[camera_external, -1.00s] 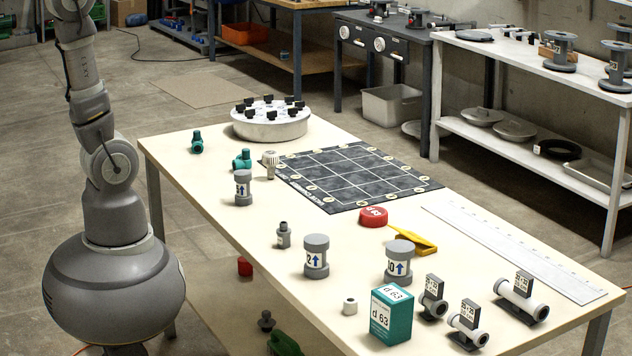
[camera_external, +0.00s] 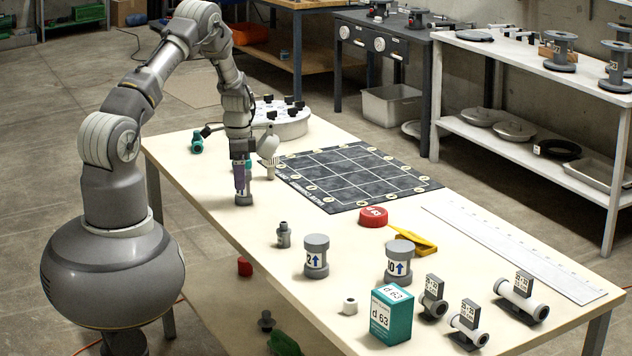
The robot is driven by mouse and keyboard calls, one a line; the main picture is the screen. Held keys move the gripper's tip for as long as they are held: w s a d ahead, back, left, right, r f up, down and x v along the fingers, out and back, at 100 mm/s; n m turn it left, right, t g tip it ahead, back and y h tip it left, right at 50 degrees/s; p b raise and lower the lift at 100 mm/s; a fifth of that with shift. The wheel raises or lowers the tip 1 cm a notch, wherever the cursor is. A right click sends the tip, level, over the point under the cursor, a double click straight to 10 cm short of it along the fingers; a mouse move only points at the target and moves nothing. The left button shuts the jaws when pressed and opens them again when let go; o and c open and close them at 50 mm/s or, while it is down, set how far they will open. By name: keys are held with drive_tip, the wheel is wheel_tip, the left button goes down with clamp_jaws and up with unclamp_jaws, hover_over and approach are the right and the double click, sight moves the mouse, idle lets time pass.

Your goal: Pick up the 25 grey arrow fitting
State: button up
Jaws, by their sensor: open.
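The grey fitting (camera_external: 244,200) stands upright near the left edge of the table. Only its lower part shows; its label is now covered by my gripper. My gripper (camera_external: 240,186) points down at it, with its fingers at the fitting's upper part. The jaws are open; whether they touch the fitting cannot be told. Two larger grey fittings with blue arrows stand farther forward: one at the middle (camera_external: 315,262) and one to its right (camera_external: 399,267). Their labels are only partly readable.
A small grey fitting (camera_external: 284,236) stands forward of my gripper. A teal fitting (camera_external: 197,143) is behind it. The dark grid mat (camera_external: 345,172) lies to the right, with a red cap (camera_external: 373,216) near it. A teal d 63 box (camera_external: 391,316) stands at the front.

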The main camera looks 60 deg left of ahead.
drive_tip(key=f+b, duration=0.1)
drive_tip(key=f, duration=0.1)
drive_tip(key=w+f, duration=0.1)
drive_tip(key=f, duration=0.2)
drive_tip(key=shift+w+a+b, duration=0.1)
drive_tip(key=shift+a+b, duration=0.05)
drive_tip(key=shift+b, duration=0.2)
drive_tip(key=shift+c, duration=0.5)
drive_tip(key=c, duration=1.1)
drive_tip(key=shift+o, duration=0.2)
drive_tip(key=shift+r, duration=0.15)
